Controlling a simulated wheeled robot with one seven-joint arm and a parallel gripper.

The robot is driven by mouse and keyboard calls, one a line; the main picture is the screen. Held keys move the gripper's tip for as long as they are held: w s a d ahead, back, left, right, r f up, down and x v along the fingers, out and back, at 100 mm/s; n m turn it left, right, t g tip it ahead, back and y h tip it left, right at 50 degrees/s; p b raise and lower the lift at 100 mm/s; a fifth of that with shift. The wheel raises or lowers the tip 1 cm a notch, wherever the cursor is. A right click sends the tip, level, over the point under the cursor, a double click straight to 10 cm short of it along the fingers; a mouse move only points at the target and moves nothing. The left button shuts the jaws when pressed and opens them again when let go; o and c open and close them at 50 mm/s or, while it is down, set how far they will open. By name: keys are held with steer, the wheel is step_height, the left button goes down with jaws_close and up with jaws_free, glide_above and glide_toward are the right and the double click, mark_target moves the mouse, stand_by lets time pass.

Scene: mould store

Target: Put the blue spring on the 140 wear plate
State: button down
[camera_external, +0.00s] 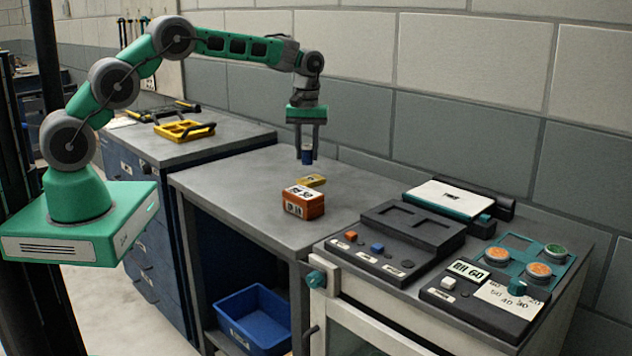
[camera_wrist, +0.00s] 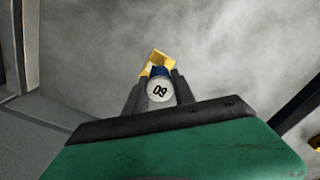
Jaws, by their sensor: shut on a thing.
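My gripper (camera_external: 307,152) is shut on the blue spring (camera_external: 307,157) and holds it upright above the grey bench. In the wrist view the blue spring (camera_wrist: 160,71) shows between the fingers, with a pale round end marked with digits that read 60 or 09. A small yellow block (camera_external: 312,180) with a pale label lies on the bench below the gripper. It also shows in the wrist view (camera_wrist: 154,57), partly hidden by the spring. I cannot read 140 on it or tell whether it is the wear plate.
An orange-brown block (camera_external: 304,206) with a white label stands just in front of the yellow block. To the right, a cabinet carries dark devices (camera_external: 412,229) and a teal tray (camera_external: 562,267). A blue bin (camera_external: 258,318) sits below the bench. The bench's left part is clear.

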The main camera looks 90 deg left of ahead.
mark_target(311, 161)
steer(key=shift+w+a+f, duration=0.35)
steer(key=shift+w+f, duration=0.2)
steer(key=shift+f, duration=0.15)
step_height(311, 161, down, 2)
steer(key=shift+f+p, duration=0.25)
steer(key=shift+p, duration=0.65)
steer(key=shift+f, duration=0.5)
steer(key=c, duration=1.1)
jaws_free()
steer(key=shift+o, duration=0.2)
